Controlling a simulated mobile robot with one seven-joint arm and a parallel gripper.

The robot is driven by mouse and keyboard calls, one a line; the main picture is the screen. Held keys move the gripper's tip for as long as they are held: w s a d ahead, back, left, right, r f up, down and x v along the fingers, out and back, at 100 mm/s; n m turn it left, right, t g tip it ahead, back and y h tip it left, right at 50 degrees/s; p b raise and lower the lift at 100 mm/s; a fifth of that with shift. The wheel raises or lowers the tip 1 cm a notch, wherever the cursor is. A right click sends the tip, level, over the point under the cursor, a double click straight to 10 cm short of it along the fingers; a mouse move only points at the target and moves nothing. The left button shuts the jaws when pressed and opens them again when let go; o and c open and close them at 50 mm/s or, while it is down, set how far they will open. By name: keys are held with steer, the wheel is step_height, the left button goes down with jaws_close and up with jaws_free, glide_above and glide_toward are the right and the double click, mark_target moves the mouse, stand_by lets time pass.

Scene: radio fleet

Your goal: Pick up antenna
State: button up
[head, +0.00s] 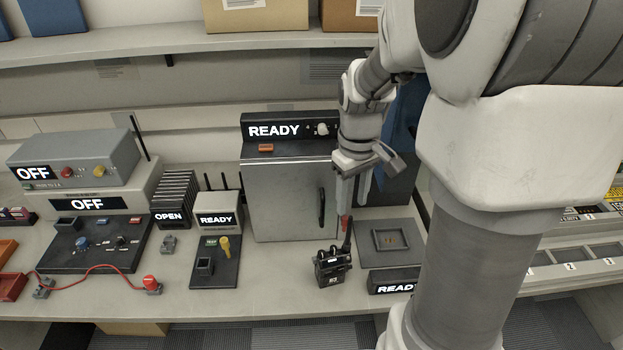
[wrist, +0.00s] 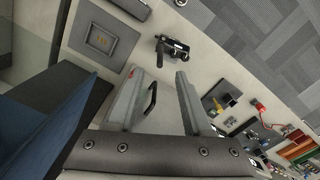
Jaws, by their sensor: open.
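The antenna (head: 347,242) is a short black rod rising from the black handheld radio (head: 331,268), which stands on the bench in front of the grey cabinet. In the wrist view, the radio (wrist: 172,47) is beyond the fingertips, with the dark antenna (wrist: 160,59) pointing toward me. My gripper (head: 355,207) is above the antenna and points down. It also shows in the wrist view (wrist: 161,74), with its two fingers wide apart and nothing between them. A small red patch shows by one fingertip; I cannot tell what it belongs to.
The grey cabinet (head: 284,192) with a READY sign stands close behind the radio. A grey square tray (head: 391,258) lies to the radio's right, with a READY display (head: 393,281) before it. A black stand with a yellow knob (head: 224,246) is to the left. Bench space left of the radio is clear.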

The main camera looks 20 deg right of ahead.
mark_target(347, 243)
step_height(347, 243, down, 10)
steer(key=shift+r, duration=0.1)
jaws_close()
stand_by(0.5)
